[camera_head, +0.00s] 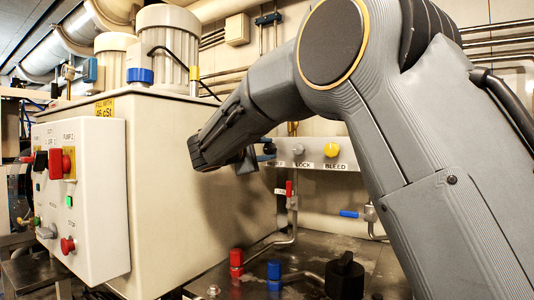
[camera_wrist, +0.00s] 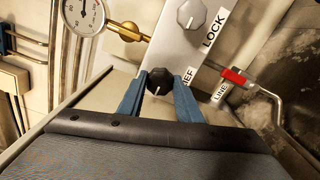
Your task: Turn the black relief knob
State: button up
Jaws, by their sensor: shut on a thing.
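The black relief knob (camera_wrist: 159,81) sits on the pale valve panel in the wrist view, beside a label partly hidden that ends in "IEF". A white pointer line shows on its face. My gripper (camera_wrist: 160,88) has its two blue fingers on either side of the knob and is shut on it. In the head view my gripper (camera_head: 247,160) reaches the left end of the panel (camera_head: 345,155), and the arm's wrist hides most of the relief knob there.
A grey LOCK knob (camera_wrist: 191,14) is close by, and a yellow BLEED knob (camera_head: 332,150) sits farther right. A red-handled valve (camera_wrist: 233,75) and a gauge (camera_wrist: 84,14) flank the panel. A large beige tank (camera_head: 165,200) stands left of the gripper.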

jog(key=o, duration=1)
jog(key=shift+o, duration=0.2)
jog(key=v, duration=0.8)
jog(key=shift+d, duration=0.1)
